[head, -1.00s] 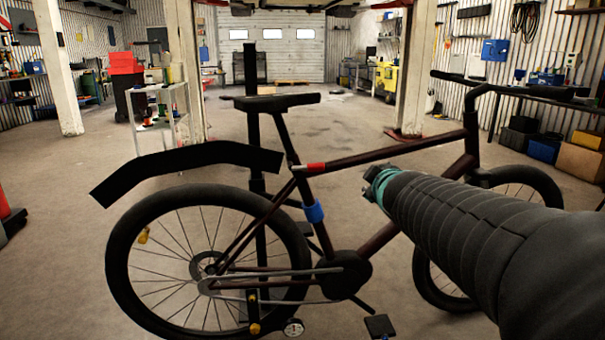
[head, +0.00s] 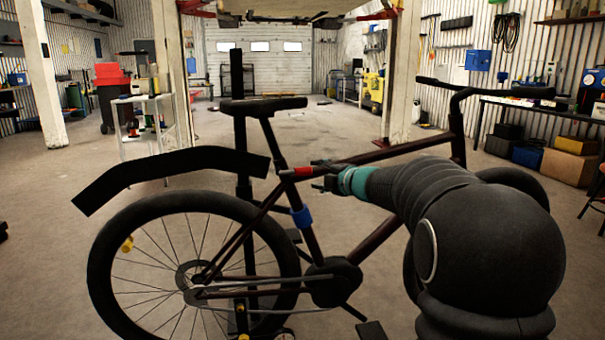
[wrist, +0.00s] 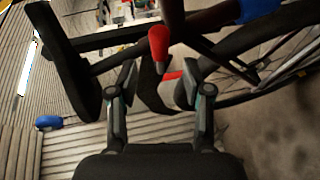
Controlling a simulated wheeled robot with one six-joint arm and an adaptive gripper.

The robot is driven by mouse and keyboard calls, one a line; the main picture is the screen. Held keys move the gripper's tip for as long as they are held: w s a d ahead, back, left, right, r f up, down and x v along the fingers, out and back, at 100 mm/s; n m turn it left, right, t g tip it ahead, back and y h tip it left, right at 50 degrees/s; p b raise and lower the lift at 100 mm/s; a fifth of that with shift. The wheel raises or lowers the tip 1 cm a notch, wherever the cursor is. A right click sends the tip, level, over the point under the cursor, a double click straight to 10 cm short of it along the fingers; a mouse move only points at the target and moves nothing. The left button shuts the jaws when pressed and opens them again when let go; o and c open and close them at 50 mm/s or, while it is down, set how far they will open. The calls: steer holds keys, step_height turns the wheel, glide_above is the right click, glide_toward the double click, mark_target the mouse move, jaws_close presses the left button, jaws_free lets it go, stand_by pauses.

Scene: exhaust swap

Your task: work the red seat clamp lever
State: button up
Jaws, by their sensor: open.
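The red seat clamp lever (head: 303,171) sits where the seat post meets the bicycle frame in the head view. In the wrist view the red lever (wrist: 158,43) points toward the camera, just beyond the fingertips and roughly midway between them. A red and white piece (wrist: 176,88) shows below it, near the right finger. My gripper (head: 322,176) comes in from the right, at the lever's right end. In the wrist view my gripper (wrist: 160,78) is open, with nothing clearly between its pads. I cannot tell whether a finger touches the lever.
The black saddle (head: 262,106) is above the clamp, and a blue band (head: 301,216) is on the seat tube below. A black rear fender (head: 170,174) and the rear wheel (head: 195,265) are to the left. A white shelf cart (head: 140,125) stands behind.

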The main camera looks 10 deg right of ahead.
mark_target(305, 172)
steer(key=x, duration=0.8)
steer(key=shift+w, duration=0.1)
jaws_close()
